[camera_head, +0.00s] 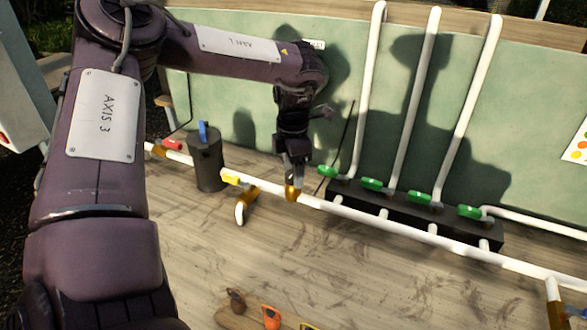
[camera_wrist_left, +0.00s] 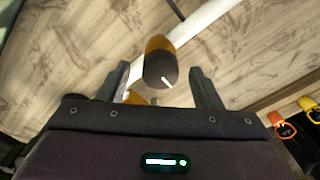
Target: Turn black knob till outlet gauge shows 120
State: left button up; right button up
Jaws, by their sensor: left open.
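The black knob (camera_wrist_left: 161,70) carries a white pointer line and sits on a brass body (camera_wrist_left: 158,46) on the white pipe. My left gripper (camera_head: 294,172) is open over the brass fitting (camera_head: 293,192) in the head view, where the knob is hidden by it. In the left wrist view the knob lies between the two spread fingers, with a gap on each side. A round white gauge (camera_head: 240,213) on a brass stem is seen nearly edge-on, and its reading cannot be made out. My right gripper is not in view.
A black canister (camera_head: 207,160) with a blue handle stands left on the pipe line. Orange and dark tags (camera_head: 271,317) lie at the front. The wooden bench in front is mostly clear.

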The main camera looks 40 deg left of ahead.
pick_arm(q)
jog(key=shift+f, duration=0.3)
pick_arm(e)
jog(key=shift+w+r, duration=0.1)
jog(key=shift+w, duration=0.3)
pick_arm(q)
jog(key=c, duration=0.9)
jog(key=shift+c, duration=0.4)
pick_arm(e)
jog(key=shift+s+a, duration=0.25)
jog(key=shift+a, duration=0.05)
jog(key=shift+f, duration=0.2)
